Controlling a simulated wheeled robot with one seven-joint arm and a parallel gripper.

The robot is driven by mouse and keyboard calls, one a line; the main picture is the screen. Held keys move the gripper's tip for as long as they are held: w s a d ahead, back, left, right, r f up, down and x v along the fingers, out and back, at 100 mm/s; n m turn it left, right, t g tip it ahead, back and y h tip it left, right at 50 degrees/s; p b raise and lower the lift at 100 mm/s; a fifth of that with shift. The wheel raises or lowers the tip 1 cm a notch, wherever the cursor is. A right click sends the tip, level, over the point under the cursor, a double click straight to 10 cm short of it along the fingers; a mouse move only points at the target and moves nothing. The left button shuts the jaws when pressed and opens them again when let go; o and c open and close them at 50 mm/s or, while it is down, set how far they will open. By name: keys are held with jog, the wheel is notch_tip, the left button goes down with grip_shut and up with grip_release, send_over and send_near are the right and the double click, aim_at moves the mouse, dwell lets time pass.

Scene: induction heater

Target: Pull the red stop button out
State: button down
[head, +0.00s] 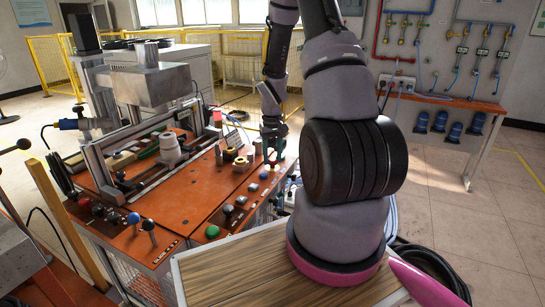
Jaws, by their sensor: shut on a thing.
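My gripper (275,157) is small and far off in the head view, at the right edge of the orange control panel (190,217). It points down, with its fingers low at the panel's edge. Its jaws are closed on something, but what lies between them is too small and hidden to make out. I cannot clearly make out the red stop button at the gripper. A small red knob (85,203) shows at the panel's left front, well away from the gripper. A green button (212,231) sits near the panel's front right corner.
A metal machine frame (150,80) rises behind the panel. A wooden top (235,270) lies in front. A wall board with hoses (440,60) is at right. Open floor (450,215) lies right of my arm.

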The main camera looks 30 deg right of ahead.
aim_at(273, 159)
dwell(0.4)
jog(key=shift+r, duration=0.6)
jog(key=shift+c, duration=1.8)
grip_release()
jog(key=shift+r, duration=0.1)
notch_tip(273, 159, up, 11)
jog(key=shift+f, duration=0.2)
